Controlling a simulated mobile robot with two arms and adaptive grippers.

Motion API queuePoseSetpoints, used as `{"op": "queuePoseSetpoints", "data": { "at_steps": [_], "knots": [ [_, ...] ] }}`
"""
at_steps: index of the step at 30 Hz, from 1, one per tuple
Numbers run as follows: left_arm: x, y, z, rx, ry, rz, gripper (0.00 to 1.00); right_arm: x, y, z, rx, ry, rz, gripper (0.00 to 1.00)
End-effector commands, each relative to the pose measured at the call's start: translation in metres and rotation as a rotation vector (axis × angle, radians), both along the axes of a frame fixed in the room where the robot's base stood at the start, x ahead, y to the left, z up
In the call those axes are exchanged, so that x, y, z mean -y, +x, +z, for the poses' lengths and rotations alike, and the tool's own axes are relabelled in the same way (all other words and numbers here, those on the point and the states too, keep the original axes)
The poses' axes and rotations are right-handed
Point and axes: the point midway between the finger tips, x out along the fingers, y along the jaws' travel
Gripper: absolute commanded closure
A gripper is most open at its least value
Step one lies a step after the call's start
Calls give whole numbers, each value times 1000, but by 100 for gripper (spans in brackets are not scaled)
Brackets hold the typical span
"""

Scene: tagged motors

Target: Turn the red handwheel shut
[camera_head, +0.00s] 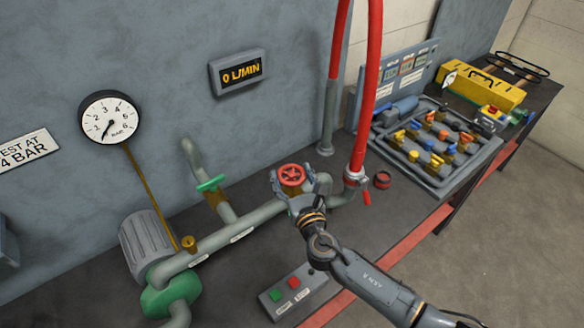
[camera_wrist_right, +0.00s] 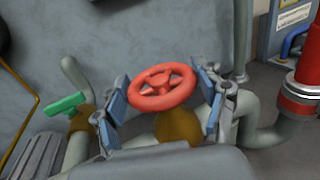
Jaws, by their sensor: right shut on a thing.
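The red handwheel (camera_head: 292,175) sits on a valve on the grey-green pipe (camera_head: 232,232), in the middle of the head view. In the right wrist view the handwheel (camera_wrist_right: 162,86) lies between the two blue-padded fingers of my right gripper (camera_wrist_right: 165,92). In the head view my right gripper (camera_head: 294,184) reaches the wheel from the front and is shut on it, one finger on each side. The valve body under the wheel is partly hidden by the gripper. The display (camera_head: 239,72) on the wall reads 0 L/MIN. My left gripper is not in view.
A round gauge (camera_head: 109,117) hangs on the wall at left. A red hose (camera_head: 367,100) rises right of the wheel. A green-and-red button box (camera_head: 292,291) stands in front. A tray of valves (camera_head: 440,180) and a yellow toolbox (camera_head: 482,92) are at right.

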Motion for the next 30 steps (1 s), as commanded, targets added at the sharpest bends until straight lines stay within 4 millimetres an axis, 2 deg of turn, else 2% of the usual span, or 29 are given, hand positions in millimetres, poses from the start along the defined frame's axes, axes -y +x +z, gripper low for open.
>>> {"op": "queuePoseSetpoints", "data": {
  "at_steps": [10, 26, 27, 30],
  "knots": [
    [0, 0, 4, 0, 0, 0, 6, -1, 0, 0, 0, 0, -131, 61],
    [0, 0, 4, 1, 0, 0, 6, 0, 0, 0, 1, -1, -151, 61],
    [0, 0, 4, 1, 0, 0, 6, 0, 0, 0, 1, -1, -151, 21],
    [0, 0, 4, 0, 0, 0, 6, 0, 0, 0, 1, 0, -150, 6]
  ]
}}
